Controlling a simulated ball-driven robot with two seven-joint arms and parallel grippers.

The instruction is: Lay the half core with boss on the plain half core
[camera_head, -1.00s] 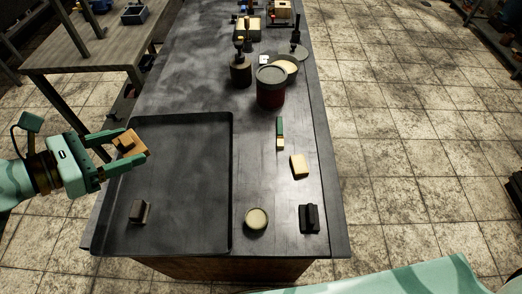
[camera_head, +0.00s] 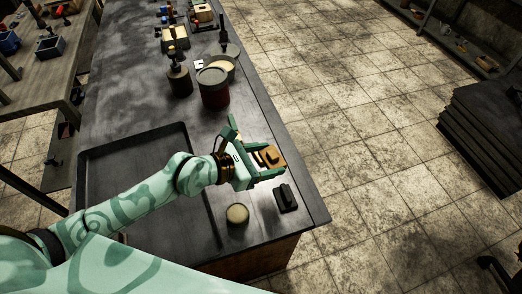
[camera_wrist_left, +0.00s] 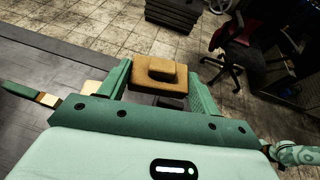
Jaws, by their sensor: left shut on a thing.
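The half core with boss (camera_head: 271,154) is a tan block with a raised boss on its upper face. My left gripper (camera_head: 272,160) is shut on it and holds it near the right side of the bench. It also shows between the fingers in the left wrist view (camera_wrist_left: 158,85), boss upward. A pale tan block, seemingly the plain half core (camera_wrist_left: 93,88), shows left of the fingers in the left wrist view, partly covered by my gripper. In the head view my gripper hides it.
A green-handled brush (camera_head: 231,124) lies close behind my gripper. A black block (camera_head: 286,198) and a round pale-topped tin (camera_head: 237,214) stand nearer the front. A red pot (camera_head: 213,91) stands farther back. A large dark tray (camera_head: 133,143) lies left, under my arm.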

